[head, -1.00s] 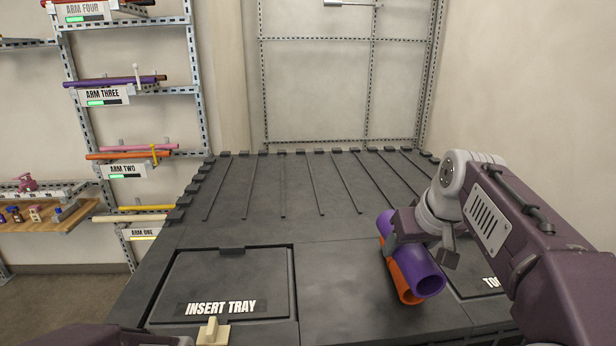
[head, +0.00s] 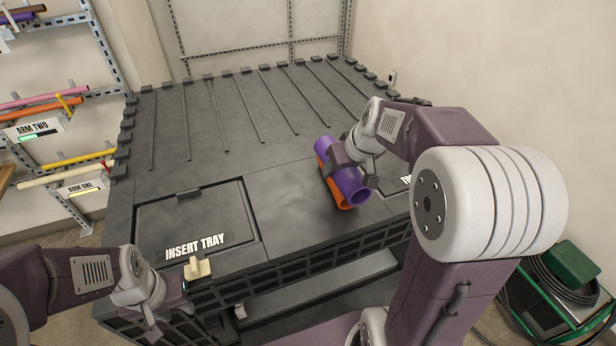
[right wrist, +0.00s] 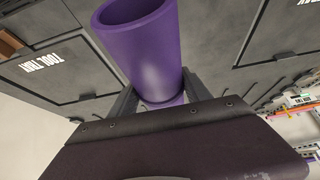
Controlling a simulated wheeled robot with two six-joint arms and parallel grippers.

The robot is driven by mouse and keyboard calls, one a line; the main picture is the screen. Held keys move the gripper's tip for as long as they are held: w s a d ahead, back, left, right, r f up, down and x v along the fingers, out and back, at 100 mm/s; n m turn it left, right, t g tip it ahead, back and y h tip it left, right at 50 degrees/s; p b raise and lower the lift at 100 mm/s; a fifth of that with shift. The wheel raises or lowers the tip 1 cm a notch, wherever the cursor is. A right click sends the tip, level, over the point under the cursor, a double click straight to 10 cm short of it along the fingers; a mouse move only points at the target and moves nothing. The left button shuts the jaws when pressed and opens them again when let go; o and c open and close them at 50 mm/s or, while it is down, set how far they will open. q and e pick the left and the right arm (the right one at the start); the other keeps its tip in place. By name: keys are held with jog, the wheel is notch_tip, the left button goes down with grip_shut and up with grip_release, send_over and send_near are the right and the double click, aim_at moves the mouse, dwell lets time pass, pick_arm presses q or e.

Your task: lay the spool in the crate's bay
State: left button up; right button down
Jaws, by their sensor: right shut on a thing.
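A short, hollow purple tube (head: 349,183), which I take to be the spool, is in the head view over the right part of the dark cart top. An orange curved piece (head: 329,184) shows along its lower side; I cannot tell whether the two are joined. My right gripper (head: 345,158) is shut on the purple tube, which also fills the top middle of the right wrist view (right wrist: 143,50). My left gripper (head: 158,318) is low at the left, by the cart's front edge, apart from the tube; its fingers are unclear. No crate bay is clearly recognisable.
The cart top (head: 290,200) is clear around its middle, with thin ribs behind. The insert tray lid (head: 190,222) lies at front left, with a cream handle (head: 197,268) at the edge. A green and black unit with cables (head: 560,290) stands on the floor at right.

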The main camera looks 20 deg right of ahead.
jog(key=shift+w, duration=0.1)
jog(key=w+a+f+p, duration=0.1)
jog(key=w+a+f, duration=0.1)
jog(key=w, duration=0.1)
jog(key=w+a+f+p, duration=0.2)
jog(key=a, duration=0.1)
jog(key=w+a+f+p, duration=0.1)
jog(key=w+a+f, duration=0.2)
jog(key=shift+w, duration=0.35)
jog(key=shift+s+f+p, duration=0.1)
jog(key=shift+f+p, duration=0.2)
jog(key=shift+f, duration=0.1)
notch_tip(320, 180, down, 3)
jog(key=shift+s, duration=0.1)
jog(key=shift+w+f, duration=0.2)
jog(key=shift+f, duration=0.1)
jog(key=c, duration=0.9)
grip_release()
jog(key=shift+s, duration=0.1)
jog(key=o, duration=0.4)
